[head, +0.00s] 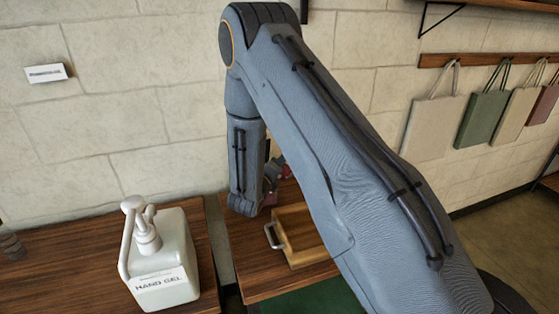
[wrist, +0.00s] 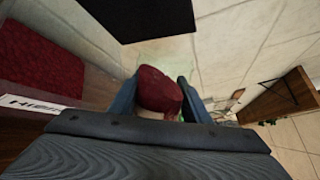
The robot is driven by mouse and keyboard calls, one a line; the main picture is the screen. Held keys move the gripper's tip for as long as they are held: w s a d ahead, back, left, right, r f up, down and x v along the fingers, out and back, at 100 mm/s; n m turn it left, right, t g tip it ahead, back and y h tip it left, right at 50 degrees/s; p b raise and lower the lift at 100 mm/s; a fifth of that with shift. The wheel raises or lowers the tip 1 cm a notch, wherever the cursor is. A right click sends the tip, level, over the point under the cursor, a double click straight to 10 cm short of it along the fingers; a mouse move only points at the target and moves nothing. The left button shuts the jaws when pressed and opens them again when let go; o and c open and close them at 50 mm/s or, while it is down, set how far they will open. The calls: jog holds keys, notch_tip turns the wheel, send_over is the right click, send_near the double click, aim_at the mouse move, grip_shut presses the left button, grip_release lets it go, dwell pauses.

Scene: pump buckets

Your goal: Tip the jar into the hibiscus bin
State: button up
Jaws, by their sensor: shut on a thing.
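In the wrist view my gripper (wrist: 156,98) is shut on the jar (wrist: 160,88), which shows dark red contents between the two fingers. A pale, see-through area lies just beyond it, and its outline is hard to tell. The hibiscus bin (wrist: 75,92) is at the left of the wrist view, with a deep red fill and a white label reading "HIBIS", the rest cut off. The jar is to the right of the bin in that view. In the head view my arm hides most of the gripper; a small dark red patch (head: 270,195) shows beside the wrist.
A wooden box (head: 303,240) with a metal handle sits on the table under my arm. A white hand gel pump bottle (head: 163,265) stands on the left table, across a gap. Cloth bags (head: 484,118) hang on the right wall. The stone wall is close behind.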

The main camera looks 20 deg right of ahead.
aim_at(276, 157)
jog(key=r+n+p, duration=0.1)
jog(key=n, duration=0.1)
jog(key=r+n+g+p, duration=0.1)
jog(key=n, duration=0.1)
jog(key=r+n+h+p, duration=0.1)
jog(key=n, duration=0.1)
jog(key=shift+w+a+r, duration=0.1)
jog(key=shift+w+a, duration=0.1)
jog(key=shift+a, duration=0.05)
jog(key=shift+w+a+r+n+g, duration=0.15)
jog(key=shift+r+n+g, duration=0.2)
jog(key=shift+n, duration=0.55)
jog(key=shift+w+r+h, duration=0.1)
jog(key=shift+h, duration=0.2)
jog(key=shift+w+a+r+n+p, duration=0.1)
jog(key=shift+n+p, duration=0.1)
jog(key=shift+n, duration=0.15)
jog(key=shift+a+r+n+p, duration=0.1)
jog(key=shift+n+p, duration=0.05)
jog(key=shift+n, duration=0.2)
dwell(0.3)
jog(key=shift+w+a+r+n+h, duration=0.2)
jog(key=shift+w+r+n+h, duration=0.1)
jog(key=shift+n, duration=0.4)
dwell(0.4)
